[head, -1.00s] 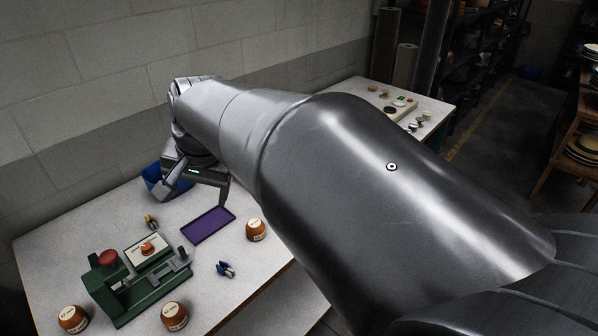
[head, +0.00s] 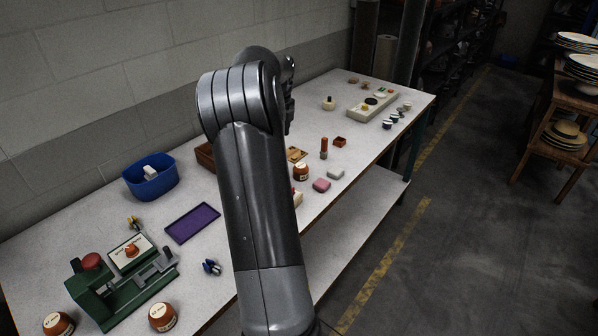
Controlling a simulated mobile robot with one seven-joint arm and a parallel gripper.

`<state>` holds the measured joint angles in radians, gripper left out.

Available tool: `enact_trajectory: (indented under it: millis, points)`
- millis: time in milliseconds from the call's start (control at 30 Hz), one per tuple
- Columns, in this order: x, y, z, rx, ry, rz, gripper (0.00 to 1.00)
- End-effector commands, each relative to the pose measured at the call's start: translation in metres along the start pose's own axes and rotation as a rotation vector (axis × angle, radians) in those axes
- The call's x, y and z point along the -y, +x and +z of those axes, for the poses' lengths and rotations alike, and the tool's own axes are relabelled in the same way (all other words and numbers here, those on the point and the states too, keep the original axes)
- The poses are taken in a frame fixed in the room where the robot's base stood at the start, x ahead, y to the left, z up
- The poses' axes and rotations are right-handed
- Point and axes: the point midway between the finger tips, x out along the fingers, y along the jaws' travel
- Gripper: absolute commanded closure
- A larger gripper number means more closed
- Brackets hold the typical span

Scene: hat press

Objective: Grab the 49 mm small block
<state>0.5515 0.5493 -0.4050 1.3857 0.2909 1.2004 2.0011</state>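Several brown-orange round blocks with pale labelled tops are on the table. One block (head: 162,316) and another block (head: 58,325) stand in front of the green press (head: 122,285). A third block (head: 301,172) stands right of my arm, mid-table. The label sizes are too small to read surely, so I cannot tell which is the 49 mm one. My gripper (head: 289,108) shows only as a dark sliver behind my raised arm, above the table. Its fingers are mostly hidden, and no held thing is visible.
A purple tray (head: 193,223) and blue bin (head: 151,178) are left of my arm. Pink (head: 321,185) and grey (head: 336,174) pieces lie near the front edge. My arm hides the table's middle.

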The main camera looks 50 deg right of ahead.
Motion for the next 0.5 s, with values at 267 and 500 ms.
enact_trajectory:
  millis: [267,500]
  points:
    - [0.07,0.053,-0.032,-0.073,0.383,-0.001,0.25]
    - [0.081,0.076,-0.04,-0.088,0.46,-0.001,0.25]
